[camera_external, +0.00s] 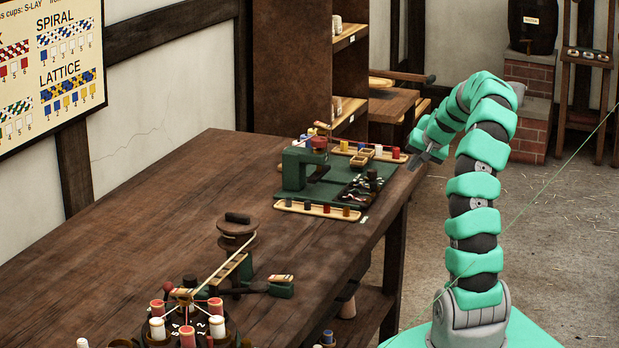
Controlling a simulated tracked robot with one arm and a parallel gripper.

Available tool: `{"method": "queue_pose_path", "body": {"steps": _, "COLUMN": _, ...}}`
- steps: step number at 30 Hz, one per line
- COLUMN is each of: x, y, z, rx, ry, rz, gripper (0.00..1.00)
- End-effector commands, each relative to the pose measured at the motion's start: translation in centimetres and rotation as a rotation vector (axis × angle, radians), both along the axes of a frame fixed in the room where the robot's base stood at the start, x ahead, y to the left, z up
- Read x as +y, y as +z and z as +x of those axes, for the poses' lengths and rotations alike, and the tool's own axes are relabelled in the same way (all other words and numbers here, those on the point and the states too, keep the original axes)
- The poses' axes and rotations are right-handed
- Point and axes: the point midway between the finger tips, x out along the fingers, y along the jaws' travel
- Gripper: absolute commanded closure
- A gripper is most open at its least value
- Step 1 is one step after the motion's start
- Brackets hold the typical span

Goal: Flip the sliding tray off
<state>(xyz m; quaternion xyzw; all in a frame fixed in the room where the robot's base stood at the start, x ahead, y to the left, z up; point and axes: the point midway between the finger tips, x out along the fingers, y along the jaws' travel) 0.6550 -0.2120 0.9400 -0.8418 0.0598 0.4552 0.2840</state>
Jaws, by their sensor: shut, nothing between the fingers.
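A green machine (293,170) with a raised arm and a red-brown knob (319,143) stands on a dark green base near the far right part of the table. My gripper (416,161) is shut and empty, at the table's far right edge, near the right end of the back tray. I cannot tell whether it touches anything.
The dark wooden table (150,235) has a clear left and middle area. A winding device (237,232) and a round stand with several bobbins (187,318) occupy its near end. A shelf (350,40) stands beyond the table. Floor is open on the right.

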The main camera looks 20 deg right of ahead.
Motion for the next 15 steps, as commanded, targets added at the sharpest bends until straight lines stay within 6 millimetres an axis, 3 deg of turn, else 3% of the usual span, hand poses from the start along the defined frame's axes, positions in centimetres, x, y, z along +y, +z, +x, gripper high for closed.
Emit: {"method": "queue_pose_path", "body": {"steps": 15, "x": 1.5, "y": -7.3, "z": 4.9, "rx": 0.006, "ry": 0.002, "rz": 0.001, "gripper": 1.00}}
